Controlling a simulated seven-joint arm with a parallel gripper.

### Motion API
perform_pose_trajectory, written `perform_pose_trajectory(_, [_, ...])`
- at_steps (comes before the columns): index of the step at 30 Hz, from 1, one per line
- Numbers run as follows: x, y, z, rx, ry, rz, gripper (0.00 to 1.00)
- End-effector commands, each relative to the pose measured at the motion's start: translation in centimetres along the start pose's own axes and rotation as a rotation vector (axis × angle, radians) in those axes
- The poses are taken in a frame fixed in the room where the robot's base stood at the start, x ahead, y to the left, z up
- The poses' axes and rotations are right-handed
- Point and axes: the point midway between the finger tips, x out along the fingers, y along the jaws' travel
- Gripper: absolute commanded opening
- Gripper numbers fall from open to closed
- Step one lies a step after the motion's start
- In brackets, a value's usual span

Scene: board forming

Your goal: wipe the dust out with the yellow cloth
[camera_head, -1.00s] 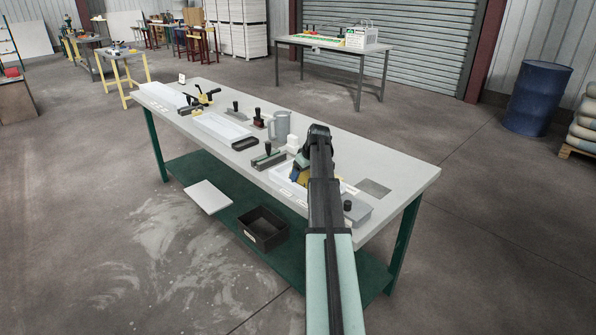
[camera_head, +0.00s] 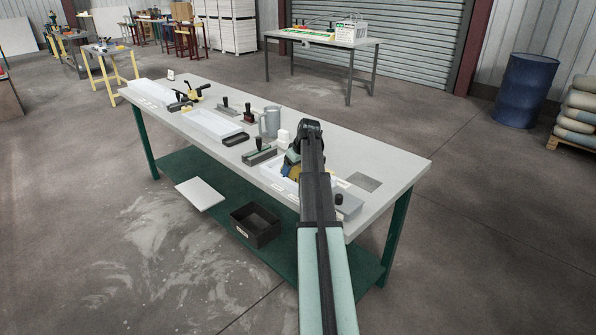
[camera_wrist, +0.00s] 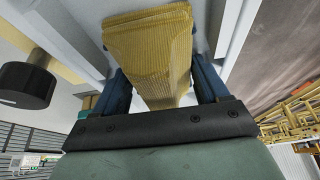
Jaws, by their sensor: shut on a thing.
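My gripper (camera_head: 291,168) is shut on the yellow cloth (camera_head: 294,175), low over a white tray (camera_head: 268,176) at the near right part of the table. In the wrist view the ribbed, folded cloth (camera_wrist: 150,45) hangs between the two blue fingers of my gripper (camera_wrist: 160,88). White raised edges of the tray (camera_wrist: 238,32) run along both sides of the cloth. I cannot tell whether the cloth touches the tray's floor. My arm hides part of the tray in the head view. I cannot make out dust in it.
The table's right end (camera_head: 400,170) is mostly clear.

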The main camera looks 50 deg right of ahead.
Motion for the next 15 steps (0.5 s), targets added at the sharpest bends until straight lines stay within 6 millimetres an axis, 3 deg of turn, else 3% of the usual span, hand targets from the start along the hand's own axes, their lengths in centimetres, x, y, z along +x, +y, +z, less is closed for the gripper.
perform_pose_trajectory(12, [1.5,-0.1,-3.8,-0.001,0.001,-0.001,0.45])
perform_pose_trajectory(14, [1.4,-0.1,-3.7,0.000,0.001,0.000,0.45])
perform_pose_trajectory(15, [0.3,-0.1,-4.1,-0.001,0.003,0.002,0.45])
